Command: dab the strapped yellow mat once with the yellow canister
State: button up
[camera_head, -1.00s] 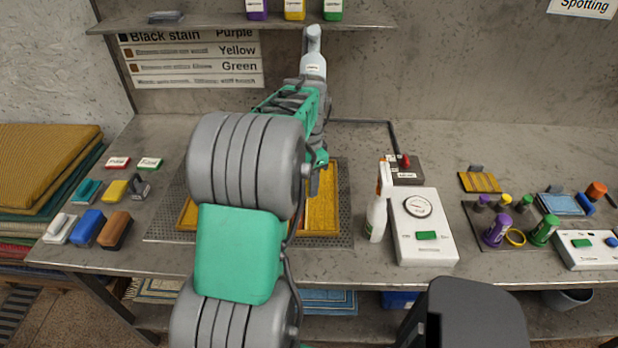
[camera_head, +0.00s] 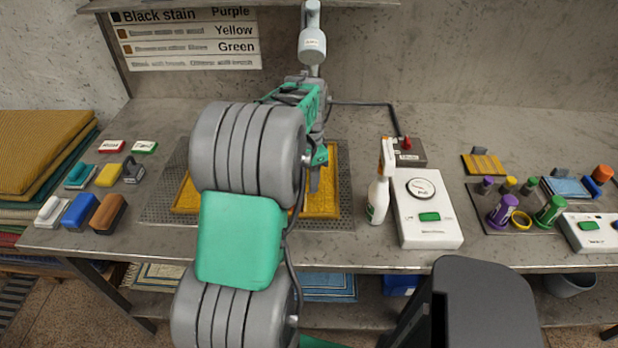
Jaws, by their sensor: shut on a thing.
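The yellow mat (camera_head: 323,206) lies on a perforated metal plate (camera_head: 345,207) in the middle of the bench, with its left and middle parts hidden behind my arm. I cannot make out its straps. My gripper (camera_head: 316,180) is over the mat, mostly covered by my own arm links. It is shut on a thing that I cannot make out. The yellow ring (camera_head: 521,221) between the purple canister (camera_head: 503,211) and the green canister (camera_head: 550,211) is empty.
A white spray bottle (camera_head: 379,195) and a white box with a dial (camera_head: 426,210) stand right of the plate. Brushes and blocks (camera_head: 80,211) lie at the left. A small striped yellow mat (camera_head: 484,164) lies at the right.

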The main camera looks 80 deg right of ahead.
jog(key=shift+a+f+b, duration=0.1)
jog(key=shift+f+b, duration=0.2)
jog(key=shift+f, duration=0.45)
dwell(1.2)
jog(key=shift+r, duration=0.1)
jog(key=shift+r+p, duration=2.55)
jog(key=shift+r, duration=1.05)
jog(key=shift+f, duration=0.1)
